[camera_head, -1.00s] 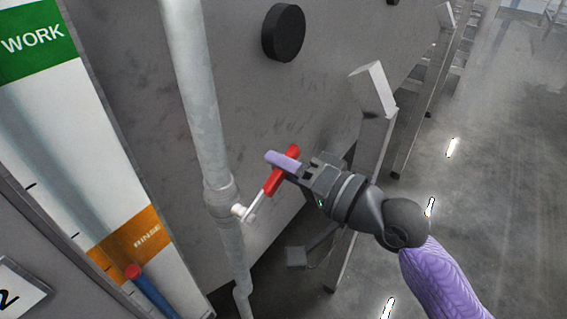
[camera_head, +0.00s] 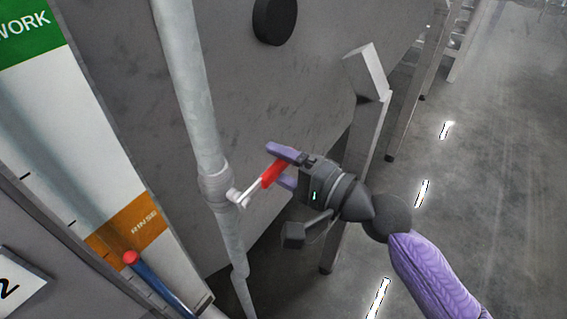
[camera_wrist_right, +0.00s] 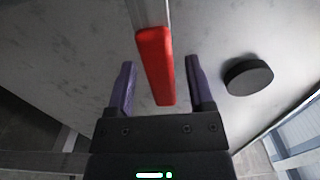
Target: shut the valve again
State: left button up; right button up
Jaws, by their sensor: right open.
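The valve's lever has a red grip (camera_head: 272,174) on a thin metal stem and sticks out from the valve body (camera_head: 216,188) on the grey vertical pipe, slanting up to the right. My right gripper (camera_head: 278,164) is open, with its purple fingers on either side of the red grip. In the right wrist view the red grip (camera_wrist_right: 155,66) lies between the two fingers (camera_wrist_right: 160,88), with a gap to each, nearer the left one. My left gripper is not in view.
A grey tank wall (camera_head: 300,90) with a black round knob (camera_head: 274,20) stands behind the pipe. A sign with green WORK and orange RINSE bands (camera_head: 133,225) is at left, near a blue rod with a red top (camera_head: 131,258). A metal leg (camera_head: 362,130) stands behind my gripper.

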jog(key=b+v, duration=0.4)
jog(key=v, duration=0.6)
